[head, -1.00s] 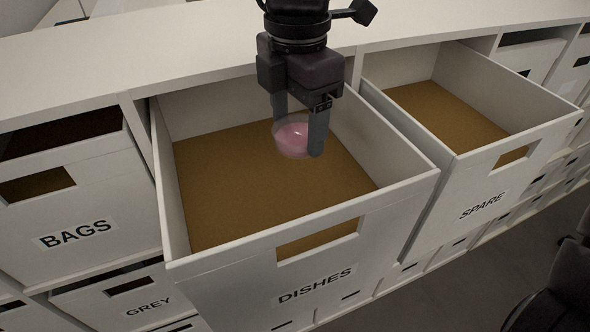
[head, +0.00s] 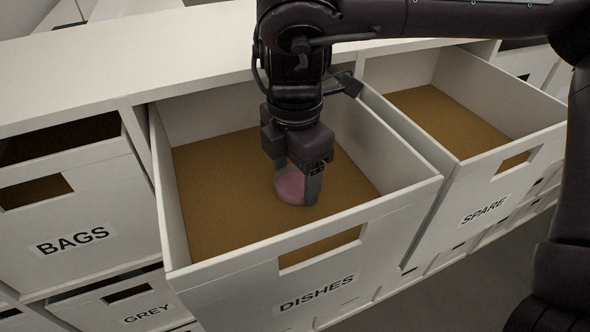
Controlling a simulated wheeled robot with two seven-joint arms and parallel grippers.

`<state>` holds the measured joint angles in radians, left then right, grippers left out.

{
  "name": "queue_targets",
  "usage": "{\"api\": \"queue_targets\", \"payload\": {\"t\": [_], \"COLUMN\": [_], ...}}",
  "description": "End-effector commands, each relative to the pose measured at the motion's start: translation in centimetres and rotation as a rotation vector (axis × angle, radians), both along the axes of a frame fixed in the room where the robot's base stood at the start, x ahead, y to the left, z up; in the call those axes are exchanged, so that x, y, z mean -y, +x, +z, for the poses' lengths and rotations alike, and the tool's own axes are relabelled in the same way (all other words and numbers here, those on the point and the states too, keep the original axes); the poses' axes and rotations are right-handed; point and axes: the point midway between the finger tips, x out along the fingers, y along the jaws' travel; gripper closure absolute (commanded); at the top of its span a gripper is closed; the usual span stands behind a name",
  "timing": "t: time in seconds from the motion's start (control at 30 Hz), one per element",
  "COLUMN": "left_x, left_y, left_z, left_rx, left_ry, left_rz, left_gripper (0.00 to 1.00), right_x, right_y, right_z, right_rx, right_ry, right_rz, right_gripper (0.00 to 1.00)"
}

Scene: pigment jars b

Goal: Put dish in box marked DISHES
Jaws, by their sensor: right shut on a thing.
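The dish (head: 290,186) is small, round and clear with pink in it. My right gripper (head: 296,190) is shut on it, pointing down, inside the open box marked DISHES (head: 225,283). The dish is low in the box, close to the brown floor; I cannot tell whether it touches. The box is white, pulled out, with a cut-out handle and a label on its front, and otherwise looks empty. My left gripper is not in view.
The open box marked SPARE (head: 540,152) stands to the right, empty. The box marked BAGS (head: 95,210) is at the left, with the box marked GREY (head: 105,312) below it. A white shelf top (head: 180,50) runs behind.

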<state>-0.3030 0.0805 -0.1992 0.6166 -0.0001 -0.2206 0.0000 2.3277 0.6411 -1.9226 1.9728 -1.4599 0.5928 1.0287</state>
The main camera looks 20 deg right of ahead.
Motion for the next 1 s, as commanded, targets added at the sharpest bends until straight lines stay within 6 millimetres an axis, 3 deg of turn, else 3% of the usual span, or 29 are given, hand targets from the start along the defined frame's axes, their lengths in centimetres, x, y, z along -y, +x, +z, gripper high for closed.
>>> {"api": "queue_targets", "payload": {"t": [0.03,0.07,0.2,0.63,1.0], "left_x": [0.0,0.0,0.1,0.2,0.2], "left_y": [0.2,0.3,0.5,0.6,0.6], "left_z": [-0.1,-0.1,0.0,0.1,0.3], "left_rx": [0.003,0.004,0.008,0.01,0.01], "left_ry": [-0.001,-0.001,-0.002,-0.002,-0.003], "left_rz": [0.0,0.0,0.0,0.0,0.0], "left_gripper": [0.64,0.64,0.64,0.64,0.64], "right_x": [0.0,0.0,0.0,0.0,0.0], "right_y": [0.0,0.0,0.0,0.0,0.1], "right_z": [-0.3,-0.2,-0.2,0.9,8.0], "right_rx": [-0.001,-0.001,-0.001,0.001,0.005], "right_ry": [0.0,0.0,0.0,-0.001,-0.004], "right_rz": [0.0,0.0,0.0,-0.001,-0.001], "right_gripper": [0.59,0.31,0.12,0.11,0.11]}}
